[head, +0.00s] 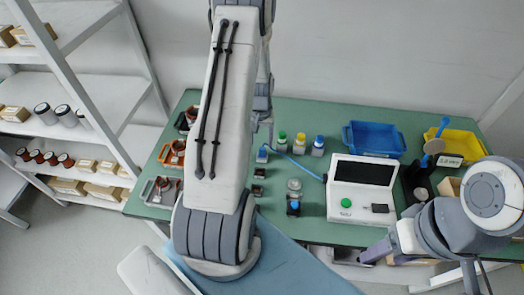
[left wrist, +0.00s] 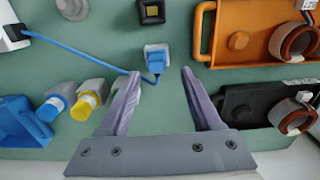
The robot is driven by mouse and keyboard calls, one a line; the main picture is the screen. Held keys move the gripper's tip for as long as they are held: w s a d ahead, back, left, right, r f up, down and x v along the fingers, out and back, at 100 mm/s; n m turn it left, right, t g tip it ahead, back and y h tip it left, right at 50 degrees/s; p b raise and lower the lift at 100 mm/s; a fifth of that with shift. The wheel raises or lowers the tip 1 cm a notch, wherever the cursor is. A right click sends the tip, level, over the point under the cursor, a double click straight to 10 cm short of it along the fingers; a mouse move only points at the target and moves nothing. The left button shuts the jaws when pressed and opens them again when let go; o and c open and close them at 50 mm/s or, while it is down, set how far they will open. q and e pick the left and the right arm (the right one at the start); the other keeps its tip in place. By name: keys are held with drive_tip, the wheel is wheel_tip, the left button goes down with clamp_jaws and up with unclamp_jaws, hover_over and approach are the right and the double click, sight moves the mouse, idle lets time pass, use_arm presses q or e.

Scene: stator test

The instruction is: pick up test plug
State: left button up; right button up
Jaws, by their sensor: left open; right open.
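The test plug (head: 262,155) is a small blue and white block at the end of a blue cable, lying on the green table. In the left wrist view the plug (left wrist: 157,58) lies just beyond and between the fingertips. My left gripper (left wrist: 160,73) is open, with nothing between its fingers. In the head view my left gripper (head: 261,128) shows just behind the plug, partly hidden by my arm. My right gripper (head: 378,250) is at the table's front edge at lower right, away from the plug.
The cable runs to a white tester (head: 345,205) with a black screen. Blue bin (head: 374,139) and yellow bin (head: 462,145) are at the back right. Orange tray (left wrist: 228,38) and black tray (left wrist: 245,112) hold copper rings close to the left gripper.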

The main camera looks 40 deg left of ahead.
sight(262, 148)
use_arm(q)
drive_tip(key=f, duration=0.1)
drive_tip(key=f+p, duration=0.2)
drive_tip(key=f, duration=0.1)
drive_tip(key=shift+d, duration=0.3)
drive_tip(key=shift+f, duration=0.6)
clamp_jaws()
